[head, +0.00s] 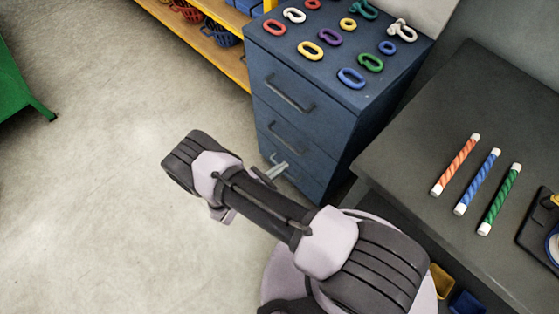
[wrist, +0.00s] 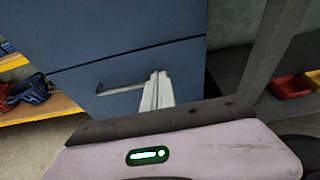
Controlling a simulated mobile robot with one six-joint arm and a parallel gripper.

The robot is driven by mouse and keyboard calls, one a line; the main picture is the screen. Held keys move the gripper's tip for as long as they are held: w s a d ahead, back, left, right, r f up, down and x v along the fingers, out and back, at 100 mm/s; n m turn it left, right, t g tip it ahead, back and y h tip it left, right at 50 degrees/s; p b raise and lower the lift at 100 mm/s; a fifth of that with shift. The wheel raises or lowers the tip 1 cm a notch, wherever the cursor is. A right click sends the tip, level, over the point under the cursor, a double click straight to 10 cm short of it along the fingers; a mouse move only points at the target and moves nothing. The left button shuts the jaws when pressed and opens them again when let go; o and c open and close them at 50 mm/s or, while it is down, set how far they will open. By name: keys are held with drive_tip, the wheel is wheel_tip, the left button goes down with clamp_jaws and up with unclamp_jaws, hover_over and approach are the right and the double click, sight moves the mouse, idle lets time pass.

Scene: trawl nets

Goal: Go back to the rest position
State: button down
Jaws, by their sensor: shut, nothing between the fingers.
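My gripper (wrist: 157,90) shows in the wrist view with its two pale fingers together and nothing between them. It is in front of the blue drawer cabinet (wrist: 125,55), close to a dark bar handle (wrist: 120,89); I cannot tell whether it touches the handle. In the head view my gripper (head: 277,172) is partly hidden behind my arm and points toward the cabinet's lower drawers (head: 296,160). The drawers look closed.
Colored links and shackles lie on the cabinet top (head: 393,82). A dark table (head: 420,150) at the right holds orange, blue and green striped rods (head: 477,181). A yellow shelf (head: 215,45) with baskets stands behind. The floor (head: 100,180) at left is clear.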

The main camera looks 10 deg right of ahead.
drive_tip(key=d+r+m+g+y, duration=0.3)
drive_tip(key=r+m+g, duration=0.5)
drive_tip(key=r+m, duration=1.1)
drive_tip(key=s+a+r+m+t+y, duration=0.1)
drive_tip(key=s+r+m+y, duration=0.4)
drive_tip(key=r, duration=0.9)
drive_tip(key=s+a+r+m+t+y, duration=0.1)
drive_tip(key=s+r+m+t+y, duration=0.3)
drive_tip(key=s+r, duration=0.6)
wheel_tip(320, 180, up, 4)
drive_tip(key=shift+s+r+m+t+y, duration=0.15)
drive_tip(key=shift+r+m+t+y, duration=0.15)
drive_tip(key=shift+m+y, duration=0.55)
drive_tip(key=shift+n+y, duration=0.25)
